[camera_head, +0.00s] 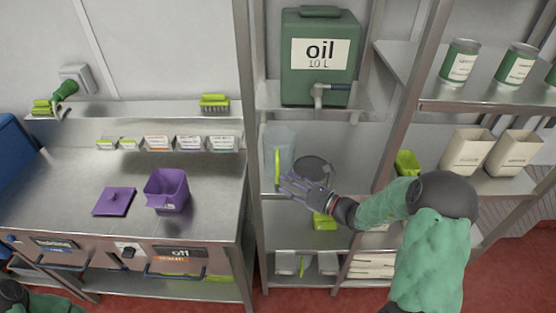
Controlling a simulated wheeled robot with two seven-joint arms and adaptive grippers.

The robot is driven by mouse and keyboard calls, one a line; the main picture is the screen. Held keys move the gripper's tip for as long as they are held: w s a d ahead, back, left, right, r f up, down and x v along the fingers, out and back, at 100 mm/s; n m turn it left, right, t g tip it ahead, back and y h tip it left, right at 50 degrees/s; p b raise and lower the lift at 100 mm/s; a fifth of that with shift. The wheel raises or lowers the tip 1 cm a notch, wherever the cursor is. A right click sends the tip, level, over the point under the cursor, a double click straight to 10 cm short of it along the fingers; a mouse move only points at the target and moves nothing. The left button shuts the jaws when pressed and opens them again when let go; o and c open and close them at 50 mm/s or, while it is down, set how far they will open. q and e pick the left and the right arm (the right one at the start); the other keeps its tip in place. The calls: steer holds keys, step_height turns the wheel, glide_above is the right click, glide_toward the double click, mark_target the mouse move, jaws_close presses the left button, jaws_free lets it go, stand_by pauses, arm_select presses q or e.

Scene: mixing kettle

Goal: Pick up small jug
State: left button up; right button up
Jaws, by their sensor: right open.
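A clear jug (283,138) with a bright green handle (277,170) stands on the middle shelf of the metal rack, below the green oil container. I take it to be the small jug. My right gripper (284,183) is open, with its purple fingers at the lower part of the handle. In this view the fingers overlap the handle; I cannot tell whether they touch it. The gripper hides part of the shelf edge. My left gripper is out of view; only part of my left arm shows at the bottom left.
The oil container (316,85) with its tap is above the jug. A round dark item (313,168) is just right of it. A purple container (167,192) and a purple lid (115,201) are on the steel counter. A rack post (253,150) stands left of the jug.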

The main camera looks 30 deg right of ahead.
mark_target(276, 176)
steer(key=b+x, duration=0.1)
steer(key=x, duration=0.4)
steer(key=shift+r, duration=0.15)
jaws_close()
